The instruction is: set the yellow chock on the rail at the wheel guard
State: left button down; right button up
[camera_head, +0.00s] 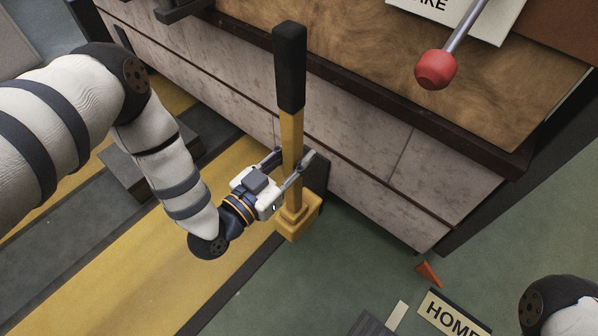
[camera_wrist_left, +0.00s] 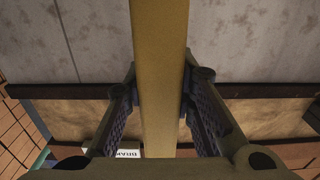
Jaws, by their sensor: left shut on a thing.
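The yellow chock (camera_head: 297,222) is a block at the foot of a long upright yellow handle with a black grip (camera_head: 290,65). My left gripper (camera_head: 292,160) is shut on the handle, above the block. In the left wrist view the yellow handle (camera_wrist_left: 160,40) runs between both fingers. Whether the block touches the floor cannot be told. A dark grey strip, seemingly the rail (camera_head: 70,235), runs along the floor at the left, between yellow bands. A dark grey block (camera_head: 125,172), possibly the wheel guard, stands there, partly hidden by my left arm. My right gripper is out of the head view.
A pale panelled body with a wooden top (camera_head: 400,60) stands behind the chock. A lever with a red knob (camera_head: 436,70) juts over it. An orange wedge (camera_head: 429,273) and a HOME sign (camera_head: 452,315) lie at lower right. Green floor (camera_head: 330,275) is clear before the chock.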

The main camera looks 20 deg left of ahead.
pick_arm(q)
jog(key=w+a+f+b, duration=0.2)
jog(key=w+f+b, duration=0.4)
jog(key=f, duration=0.3)
jog(key=shift+w+a+f, duration=0.15)
jog(key=shift+w+a, duration=0.05)
jog(key=shift+w, duration=0.05)
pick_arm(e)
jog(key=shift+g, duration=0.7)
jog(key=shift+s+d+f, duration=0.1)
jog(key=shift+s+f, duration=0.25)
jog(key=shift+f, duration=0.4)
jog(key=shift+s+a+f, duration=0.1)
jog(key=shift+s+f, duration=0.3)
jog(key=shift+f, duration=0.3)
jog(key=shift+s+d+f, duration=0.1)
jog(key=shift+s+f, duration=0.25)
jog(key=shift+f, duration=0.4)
pick_arm(q)
jog(key=shift+f, duration=0.3)
jog(key=c, duration=1.3)
grip_release()
jog(key=shift+s+f, duration=0.15)
jog(key=shift+c, duration=0.2)
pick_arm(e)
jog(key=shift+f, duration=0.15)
